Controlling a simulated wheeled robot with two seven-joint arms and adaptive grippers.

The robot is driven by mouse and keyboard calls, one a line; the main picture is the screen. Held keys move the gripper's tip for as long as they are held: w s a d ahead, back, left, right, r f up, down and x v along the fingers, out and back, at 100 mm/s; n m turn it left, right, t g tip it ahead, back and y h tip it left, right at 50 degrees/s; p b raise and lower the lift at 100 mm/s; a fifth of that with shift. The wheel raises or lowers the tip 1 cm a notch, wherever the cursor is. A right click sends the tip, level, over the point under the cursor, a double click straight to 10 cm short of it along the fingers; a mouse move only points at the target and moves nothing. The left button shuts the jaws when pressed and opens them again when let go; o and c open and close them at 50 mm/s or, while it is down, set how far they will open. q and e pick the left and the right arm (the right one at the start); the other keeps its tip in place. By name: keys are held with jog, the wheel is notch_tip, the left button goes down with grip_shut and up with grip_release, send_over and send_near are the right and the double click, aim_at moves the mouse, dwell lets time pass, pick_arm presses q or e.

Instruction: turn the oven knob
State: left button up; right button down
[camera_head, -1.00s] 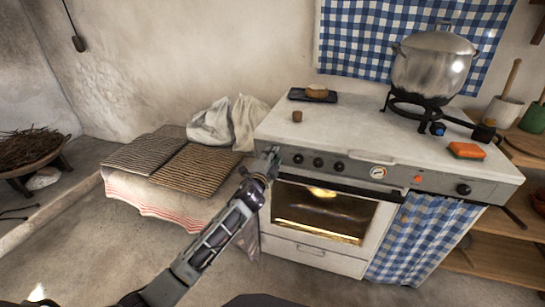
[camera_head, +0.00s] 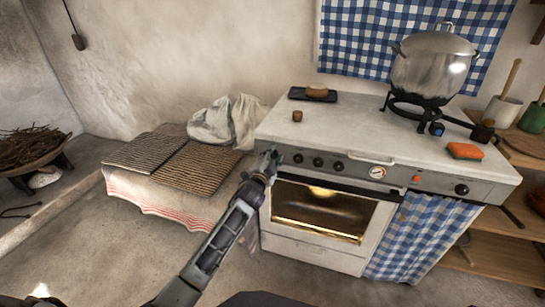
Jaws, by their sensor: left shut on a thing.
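The white oven (camera_head: 325,247) stands right of centre, with a lit window in its door. Along its grey front panel sit several black knobs: three close together at the left, such as the middle one (camera_head: 318,162), and one far right (camera_head: 461,190). My left gripper (camera_head: 270,156) is at the panel's left end, just left of the three visible knobs. It is shut on a knob there, which the fingers hide. My right gripper is not in view.
On the oven top are a small brown cup (camera_head: 297,116), a dark tray (camera_head: 313,95), an orange sponge (camera_head: 465,151) and a big pot (camera_head: 433,66) on a burner. A low bench with racks (camera_head: 196,168) stands left. A checked curtain (camera_head: 425,237) hangs at right.

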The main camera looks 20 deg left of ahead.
pick_arm(q)
jog(key=o, duration=1)
jog(key=shift+o, duration=0.2)
jog(key=s, duration=1.2)
jog(key=shift+a, duration=0.25)
jog(key=shift+f, duration=0.1)
